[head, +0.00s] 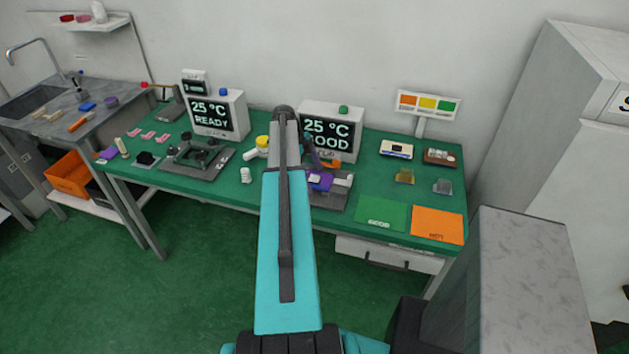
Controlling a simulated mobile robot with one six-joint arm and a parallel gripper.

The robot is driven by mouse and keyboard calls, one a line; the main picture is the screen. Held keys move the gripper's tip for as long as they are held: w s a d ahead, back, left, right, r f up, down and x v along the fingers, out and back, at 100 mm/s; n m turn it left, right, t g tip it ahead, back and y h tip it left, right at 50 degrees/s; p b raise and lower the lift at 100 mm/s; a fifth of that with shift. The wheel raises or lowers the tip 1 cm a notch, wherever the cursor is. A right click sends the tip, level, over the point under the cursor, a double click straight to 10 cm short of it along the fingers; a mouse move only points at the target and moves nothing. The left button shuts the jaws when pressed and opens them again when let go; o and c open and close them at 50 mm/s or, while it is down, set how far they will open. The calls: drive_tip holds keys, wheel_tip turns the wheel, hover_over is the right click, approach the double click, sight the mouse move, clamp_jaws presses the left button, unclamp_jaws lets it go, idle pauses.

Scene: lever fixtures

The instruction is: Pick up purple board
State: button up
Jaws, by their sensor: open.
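A purple board (320,181) with a small pale part on it lies in the right lever fixture (331,200), just right of my arm. The fixture's left side is hidden behind my arm. A second purple piece (109,153) lies flat at the left end of the green table; I cannot tell whether it is also a board. My arm rises through the middle of the head view and bends over at the top near the right display.
The left lever fixture (195,155) stands below the display reading READY (212,115). The right display (331,131) stands behind the right fixture. A green mat (381,214) and an orange mat (437,225) lie on the right of the table (300,223). A grey block (530,270) stands front right.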

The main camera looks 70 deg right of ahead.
drive_tip(key=c, duration=1.2)
drive_tip(key=shift+r, duration=0.15)
drive_tip(key=shift+r+b, duration=0.75)
drive_tip(key=shift+r, duration=0.25)
drive_tip(key=a+r+b, duration=0.1)
drive_tip(key=a, duration=0.4)
drive_tip(key=s+a+b, duration=0.1)
drive_tip(key=a+b, duration=0.1)
drive_tip(key=a, duration=0.3)
drive_tip(key=s+a+r+b, duration=0.1)
drive_tip(key=a+b, duration=0.1)
drive_tip(key=a, duration=0.4)
drive_tip(key=shift+s+r, duration=0.1)
drive_tip(key=shift+r, duration=0.25)
